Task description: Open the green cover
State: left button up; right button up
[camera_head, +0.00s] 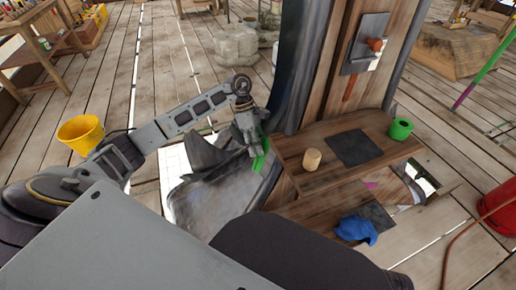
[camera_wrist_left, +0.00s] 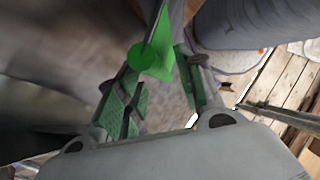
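A bright green piece (camera_head: 262,158), which looks like the green cover, stands at the left edge of the wooden bench, right at my left gripper's fingertips. In the left wrist view the green cover (camera_wrist_left: 161,56) shows as a flat plate with a round green disc, lying between and just beyond the fingertips. My left gripper (camera_head: 254,146) points down beside it. In the wrist view its two green-padded fingers are apart, with a gap between them. I cannot tell whether either finger touches the cover. My right gripper is not in view.
The wooden bench (camera_head: 309,182) holds a wooden cylinder (camera_head: 312,159), a dark square plate (camera_head: 355,147) and a green ring-shaped cup (camera_head: 400,128). A blue cloth (camera_head: 356,230) lies on the lower shelf. A wooden post with a metal plate (camera_head: 368,44) rises behind. A yellow bucket (camera_head: 81,134) stands left.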

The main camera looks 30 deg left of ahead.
pick_arm(q)
jog(key=shift+s+d+f, duration=0.1)
jog(key=shift+d+f, duration=0.1)
jog(key=shift+f, duration=0.1)
jog(key=shift+r, duration=0.1)
grip_shut()
jog(key=shift+a+n+t, duration=0.2)
jog(key=shift+n+t, duration=0.1)
dwell(0.4)
